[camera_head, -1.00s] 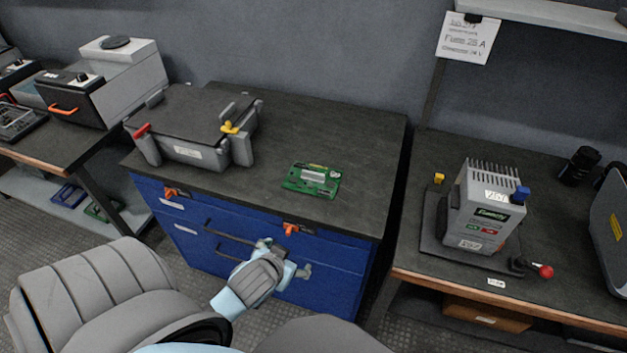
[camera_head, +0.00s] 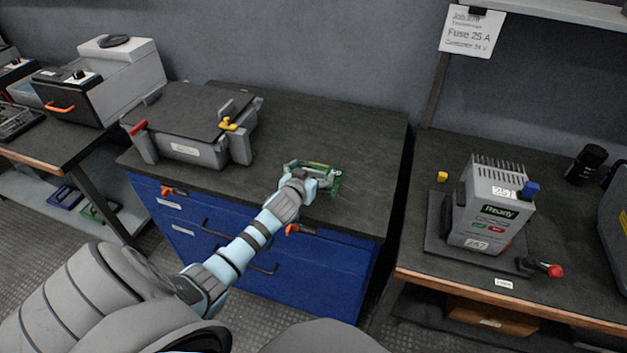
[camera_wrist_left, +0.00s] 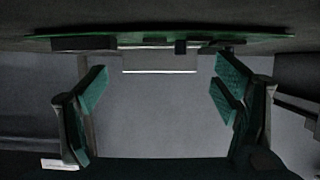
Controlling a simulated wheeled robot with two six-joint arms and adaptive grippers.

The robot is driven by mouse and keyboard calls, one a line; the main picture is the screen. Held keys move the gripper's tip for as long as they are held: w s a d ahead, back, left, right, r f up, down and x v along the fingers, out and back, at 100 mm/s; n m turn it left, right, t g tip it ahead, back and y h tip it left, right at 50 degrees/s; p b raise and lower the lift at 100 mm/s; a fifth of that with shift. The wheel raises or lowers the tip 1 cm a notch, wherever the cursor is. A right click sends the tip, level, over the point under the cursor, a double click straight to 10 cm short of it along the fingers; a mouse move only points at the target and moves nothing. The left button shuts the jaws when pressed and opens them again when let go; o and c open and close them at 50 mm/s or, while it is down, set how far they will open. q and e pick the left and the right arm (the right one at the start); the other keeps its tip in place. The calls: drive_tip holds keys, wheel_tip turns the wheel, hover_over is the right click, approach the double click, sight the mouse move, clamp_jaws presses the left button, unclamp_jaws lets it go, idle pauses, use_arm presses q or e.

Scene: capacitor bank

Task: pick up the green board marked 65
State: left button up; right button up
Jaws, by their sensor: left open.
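The green board (camera_head: 335,190) lies flat on the dark top of the blue cabinet, near its front edge. My left arm and gripper cover much of it in the head view. The mark on it cannot be read. My left gripper (camera_head: 313,172) is at the board, open. In the left wrist view the board (camera_wrist_left: 275,37) shows almost edge-on across the top, with grey and dark parts on it. The open fingers (camera_wrist_left: 162,80) stand apart below it in the picture, with nothing between their pads. My right gripper is not in view.
A grey lidded case (camera_head: 185,148) with red and yellow latches stands left of the board. The cabinet top (camera_head: 370,140) is clear behind and right of the board. A grey finned unit (camera_head: 490,205) stands on the right bench, across a gap.

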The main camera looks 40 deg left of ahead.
use_arm(q)
drive_tip(key=shift+w+a+f, duration=0.1)
drive_tip(key=shift+w+f, duration=0.2)
drive_tip(key=shift+w, duration=0.1)
drive_tip(key=shift+r, duration=0.1)
drive_tip(key=c, duration=1.3)
drive_tip(key=shift+c, duration=0.2)
